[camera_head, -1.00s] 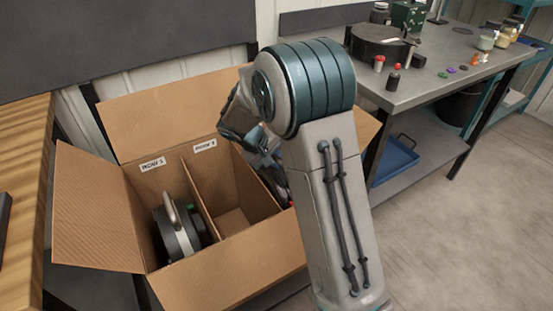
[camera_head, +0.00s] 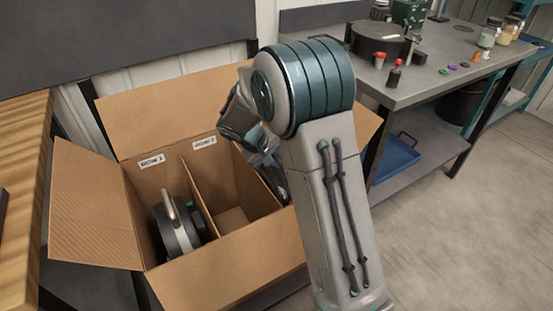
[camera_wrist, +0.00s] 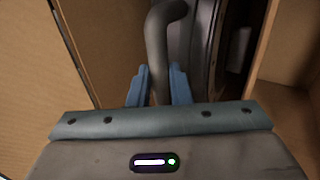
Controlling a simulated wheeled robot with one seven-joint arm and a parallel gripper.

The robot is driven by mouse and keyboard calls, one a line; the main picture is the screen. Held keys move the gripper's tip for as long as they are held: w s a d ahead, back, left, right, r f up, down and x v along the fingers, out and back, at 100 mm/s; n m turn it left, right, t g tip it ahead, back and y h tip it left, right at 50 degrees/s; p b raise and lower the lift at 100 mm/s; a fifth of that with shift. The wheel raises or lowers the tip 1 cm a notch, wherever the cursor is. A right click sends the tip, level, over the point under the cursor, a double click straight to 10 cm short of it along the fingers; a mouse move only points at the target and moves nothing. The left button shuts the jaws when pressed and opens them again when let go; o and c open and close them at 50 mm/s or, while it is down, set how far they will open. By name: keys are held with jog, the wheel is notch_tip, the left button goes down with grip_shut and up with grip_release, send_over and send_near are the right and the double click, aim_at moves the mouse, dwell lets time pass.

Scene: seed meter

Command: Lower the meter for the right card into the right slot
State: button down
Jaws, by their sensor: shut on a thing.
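My gripper (camera_wrist: 153,90) is shut on the grey curved handle (camera_wrist: 158,45) of a dark round meter (camera_wrist: 196,35) in the wrist view. Cardboard stands close on both sides of that meter. In the head view my forearm hides the gripper and the held meter, at the right part of the open cardboard box (camera_head: 215,275). Another grey and black meter (camera_head: 178,235) with a pale handle stands in the left compartment. The compartment (camera_head: 232,217) right of its divider shows an empty floor. The held meter's lower end and the slot under it are hidden.
Two white labels, one on the left (camera_head: 152,160) and one on the right (camera_head: 204,143), are on the box's back wall. Box flaps stand open, the left one (camera_head: 95,215) near a wooden table (camera_head: 22,180). A grey workbench (camera_head: 440,65) with bottles stands at the right.

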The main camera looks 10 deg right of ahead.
jog(key=c, duration=1.3)
grip_release()
jog(key=shift+o, duration=0.2)
jog(key=shift+f, duration=0.15)
notch_tip(320, 180, up, 12)
jog(key=p, duration=0.8)
